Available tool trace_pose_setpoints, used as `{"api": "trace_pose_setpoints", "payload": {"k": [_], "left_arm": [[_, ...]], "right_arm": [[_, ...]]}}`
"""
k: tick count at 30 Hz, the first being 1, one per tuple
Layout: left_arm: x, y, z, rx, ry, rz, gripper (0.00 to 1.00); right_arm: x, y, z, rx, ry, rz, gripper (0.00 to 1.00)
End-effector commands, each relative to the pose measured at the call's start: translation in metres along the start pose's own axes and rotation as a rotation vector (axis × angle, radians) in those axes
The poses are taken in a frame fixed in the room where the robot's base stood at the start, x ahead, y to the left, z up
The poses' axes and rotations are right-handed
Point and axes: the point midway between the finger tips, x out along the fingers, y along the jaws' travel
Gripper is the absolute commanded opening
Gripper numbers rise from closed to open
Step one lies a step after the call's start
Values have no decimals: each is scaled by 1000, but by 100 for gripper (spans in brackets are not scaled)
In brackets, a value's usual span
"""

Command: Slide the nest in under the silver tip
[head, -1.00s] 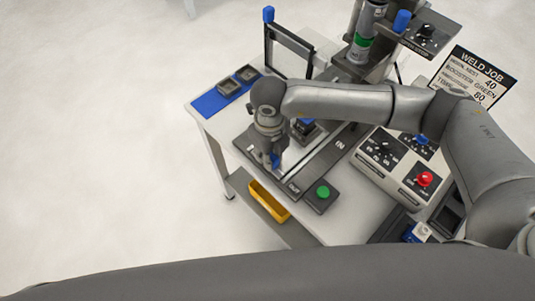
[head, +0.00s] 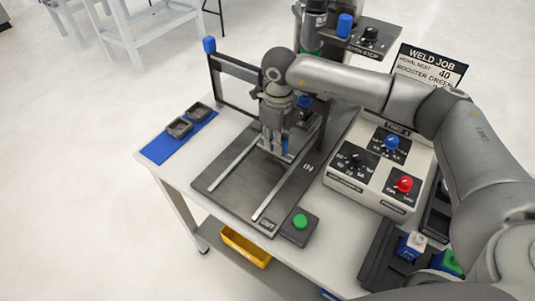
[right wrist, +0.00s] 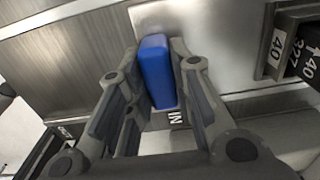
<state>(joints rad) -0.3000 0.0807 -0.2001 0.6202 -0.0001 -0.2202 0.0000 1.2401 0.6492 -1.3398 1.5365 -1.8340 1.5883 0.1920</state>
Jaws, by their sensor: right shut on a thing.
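My right gripper (head: 277,148) points down over the dark slide plate (head: 228,183). It is shut on the upright blue handle (head: 285,147) of the nest. In the right wrist view the blue handle (right wrist: 157,70) stands between the two fingers, near the IN label (right wrist: 175,117). The nest's body is mostly hidden behind my gripper in the head view. The OUT label (head: 268,224) is at the near end of the track. The dark press head with a green band (head: 313,30) stands at the back; its silver tip is hidden by my arm. My left gripper is out of view.
A framed clear guard with a blue knob (head: 209,45) stands left of the track. Two dark holders (head: 179,127) sit on a blue mat (head: 153,151). The near track is clear.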

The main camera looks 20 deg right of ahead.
Motion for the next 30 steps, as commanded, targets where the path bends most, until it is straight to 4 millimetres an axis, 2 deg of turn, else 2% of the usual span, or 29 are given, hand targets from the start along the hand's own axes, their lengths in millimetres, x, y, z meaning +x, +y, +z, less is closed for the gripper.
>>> {"api": "trace_pose_setpoints", "payload": {"k": [6, 15, 16, 20, 30], "left_arm": [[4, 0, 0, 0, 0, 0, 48], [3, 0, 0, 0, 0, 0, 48], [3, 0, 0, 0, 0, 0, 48], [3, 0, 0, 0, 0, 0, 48], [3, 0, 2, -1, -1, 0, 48]], "right_arm": [[-1, -8, 1, 1, -3, -2, 0], [-2, -10, 1, 2, -4, -6, 0], [-2, -10, 1, 2, -4, -7, 25], [-2, -10, 1, 3, -4, -5, 42], [-2, -8, 1, 0, -2, -1, 43]]}}
